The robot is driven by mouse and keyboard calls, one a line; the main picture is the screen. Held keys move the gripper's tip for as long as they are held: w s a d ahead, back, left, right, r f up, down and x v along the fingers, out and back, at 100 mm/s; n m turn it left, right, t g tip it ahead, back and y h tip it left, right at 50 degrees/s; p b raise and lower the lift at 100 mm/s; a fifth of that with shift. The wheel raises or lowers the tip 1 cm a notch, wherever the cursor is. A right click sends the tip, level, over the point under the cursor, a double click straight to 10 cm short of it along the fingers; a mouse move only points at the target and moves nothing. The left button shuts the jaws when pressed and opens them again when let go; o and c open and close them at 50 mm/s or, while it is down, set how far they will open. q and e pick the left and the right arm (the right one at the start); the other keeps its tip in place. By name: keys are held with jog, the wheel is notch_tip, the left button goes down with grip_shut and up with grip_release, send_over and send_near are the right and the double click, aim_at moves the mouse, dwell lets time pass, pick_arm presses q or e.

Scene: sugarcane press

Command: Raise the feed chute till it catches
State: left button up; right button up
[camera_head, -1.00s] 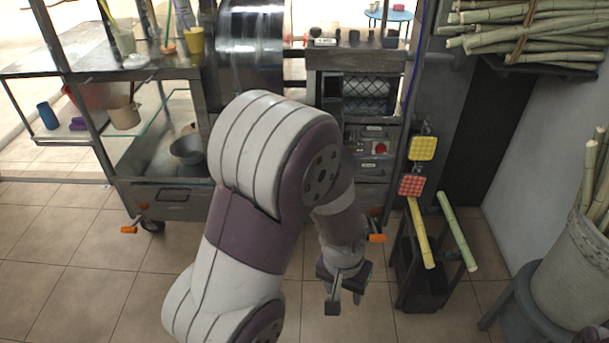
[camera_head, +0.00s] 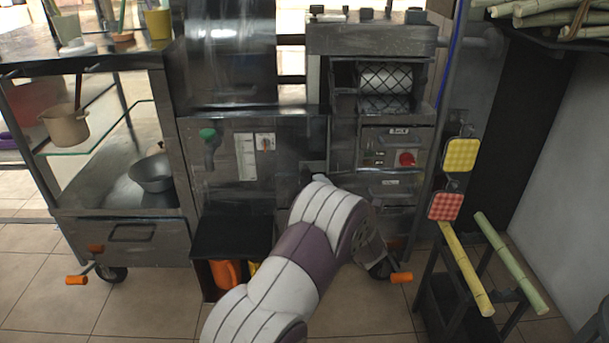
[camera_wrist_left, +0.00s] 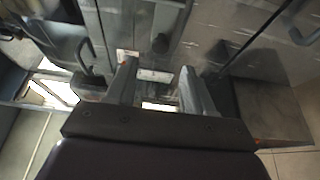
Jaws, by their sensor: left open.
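The press (camera_head: 372,40) stands ahead, with rollers behind a mesh guard (camera_head: 385,78) in its upper opening. Below are a panel with a red knob (camera_head: 407,159) and a grey front with a bar handle (camera_head: 392,182). I cannot tell for sure which part is the feed chute. My left arm covers the lower middle of the press in the head view and hides its gripper there. In the left wrist view my left gripper (camera_wrist_left: 160,88) is open, its fingers apart before metal panels. A bar handle (camera_wrist_left: 86,56) lies left of the fingers, apart from them. My right gripper is not in view.
Yellow (camera_head: 461,155) and red checked pads (camera_head: 445,206) hang right of the press. A dark rack (camera_head: 440,300) with cane stalks (camera_head: 508,262) stands at the right. An orange-tipped lever (camera_head: 400,277) sticks out low. A cart with a metal bowl (camera_head: 152,173) is at the left.

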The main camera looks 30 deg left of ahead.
aim_at(306, 173)
pick_arm(q)
jog(key=b+x, duration=0.2)
jog(key=x, duration=0.7)
jog(key=shift+f+b, duration=0.1)
jog(key=shift+b, duration=0.25)
jog(key=shift+w+a, duration=0.15)
jog(key=shift+c, duration=0.3)
grip_shut()
